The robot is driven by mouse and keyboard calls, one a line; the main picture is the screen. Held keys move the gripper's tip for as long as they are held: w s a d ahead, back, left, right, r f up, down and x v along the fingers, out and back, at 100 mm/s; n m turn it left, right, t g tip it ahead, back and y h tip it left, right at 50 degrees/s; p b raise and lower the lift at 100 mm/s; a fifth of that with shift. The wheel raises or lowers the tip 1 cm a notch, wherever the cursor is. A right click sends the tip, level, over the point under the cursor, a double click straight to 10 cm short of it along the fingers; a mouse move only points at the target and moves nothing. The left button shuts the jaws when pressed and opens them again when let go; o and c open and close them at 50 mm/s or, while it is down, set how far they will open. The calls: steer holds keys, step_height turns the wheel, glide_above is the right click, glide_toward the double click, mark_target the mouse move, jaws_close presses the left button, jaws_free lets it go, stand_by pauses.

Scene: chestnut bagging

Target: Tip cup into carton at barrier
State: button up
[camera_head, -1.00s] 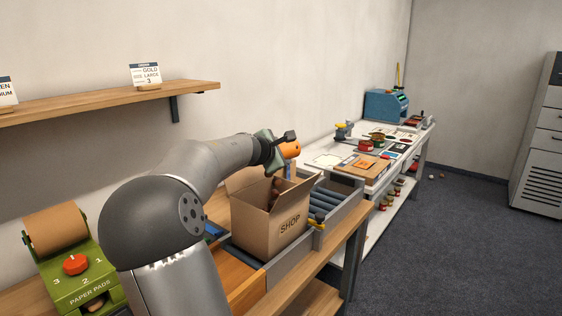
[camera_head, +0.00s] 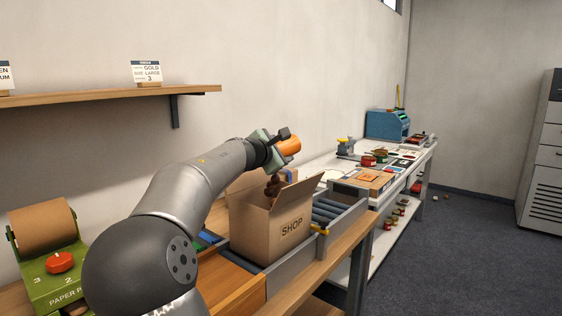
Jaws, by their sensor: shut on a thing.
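An open cardboard carton (camera_head: 272,233) marked SHOP stands on the roller conveyor (camera_head: 333,210), its flaps raised. My gripper (camera_head: 272,143) is shut on an orange cup (camera_head: 289,145) above the carton. The cup is tilted, and its mouth is hard to make out. Brown chestnuts (camera_head: 272,185) show below the cup at the carton's opening. The carton's inside is mostly hidden by its wall and flaps. A yellow-topped part (camera_head: 320,229), which may belong to the barrier, is beside the carton's right side.
A green paper pad dispenser (camera_head: 48,258) stands at the left. A wall shelf (camera_head: 110,96) with order cards (camera_head: 146,72) runs above my arm. A white table (camera_head: 330,165) with red tins and a blue machine (camera_head: 387,125) stands beyond the conveyor.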

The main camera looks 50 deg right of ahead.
steer(key=shift+a+h+b, duration=0.2)
steer(key=shift+h+b, duration=0.3)
steer(key=shift+b, duration=1.35)
steer(key=shift+r+b, duration=0.25)
steer(key=shift+b, duration=0.2)
steer(key=shift+r+p, duration=0.2)
steer(key=shift+p, duration=0.5)
